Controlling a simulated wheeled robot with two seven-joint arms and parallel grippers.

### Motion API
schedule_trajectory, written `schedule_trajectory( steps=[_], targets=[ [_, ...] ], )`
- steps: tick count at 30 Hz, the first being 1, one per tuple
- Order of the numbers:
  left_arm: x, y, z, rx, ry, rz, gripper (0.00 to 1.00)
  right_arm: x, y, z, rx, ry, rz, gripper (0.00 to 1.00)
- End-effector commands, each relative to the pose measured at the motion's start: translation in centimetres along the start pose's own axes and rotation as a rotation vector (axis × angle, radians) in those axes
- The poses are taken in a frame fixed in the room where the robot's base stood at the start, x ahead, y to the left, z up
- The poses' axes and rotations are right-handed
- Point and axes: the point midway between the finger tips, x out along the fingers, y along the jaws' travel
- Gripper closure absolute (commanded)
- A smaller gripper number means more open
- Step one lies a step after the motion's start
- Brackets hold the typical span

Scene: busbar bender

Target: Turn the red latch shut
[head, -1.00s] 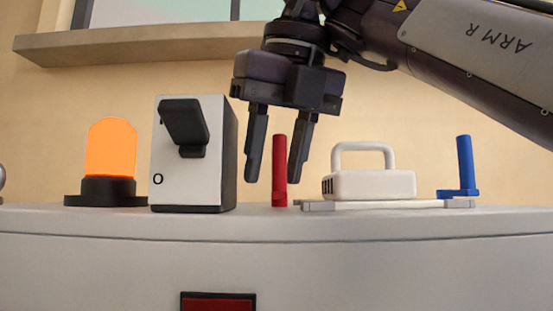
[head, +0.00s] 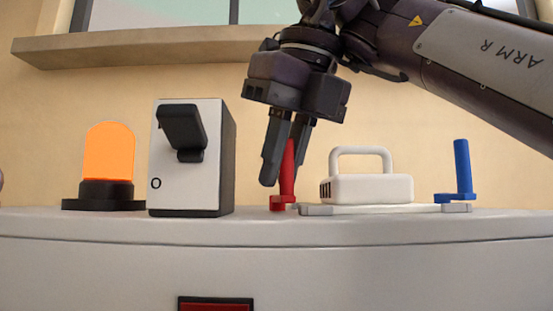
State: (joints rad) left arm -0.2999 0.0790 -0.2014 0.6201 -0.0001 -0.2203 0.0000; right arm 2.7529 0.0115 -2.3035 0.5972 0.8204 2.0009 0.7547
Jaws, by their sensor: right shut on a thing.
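The red latch (head: 287,175) stands on the grey machine top, left of the white handled cover. It has an upright post, leaning slightly, and a short foot at its base. My right gripper (head: 279,170) points down from above and is shut on the red post, with one finger on its left side and the other mostly behind it. The foot of the latch is close to the left end of the flat plate under the white cover (head: 367,188); I cannot tell whether it overlaps the plate.
A blue latch (head: 462,172) stands at the plate's right end. A grey switch box (head: 184,183) with a black lever stands left of the gripper. A lit orange lamp (head: 109,153) is farther left. A window sill (head: 150,50) runs behind.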

Motion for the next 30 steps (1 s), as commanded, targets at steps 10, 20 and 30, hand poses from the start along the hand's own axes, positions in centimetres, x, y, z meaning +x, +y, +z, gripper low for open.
schedule_trajectory(
  steps=[10, 20, 30],
  targets=[
    [-1.4, 0.0, -0.2, -0.001, 0.001, 0.000, 0.64, -0.5, -1.3, -0.4, -0.301, -0.001, 0.129, 1.00],
    [-2.6, -0.1, -0.3, -0.001, 0.002, -0.001, 0.64, -0.4, -2.4, -0.5, -0.583, -0.001, 0.245, 1.00],
    [-2.7, -0.1, -0.3, -0.002, 0.001, -0.001, 0.64, -0.2, -3.2, -0.4, -0.788, -0.001, 0.328, 1.00]
  ],
)
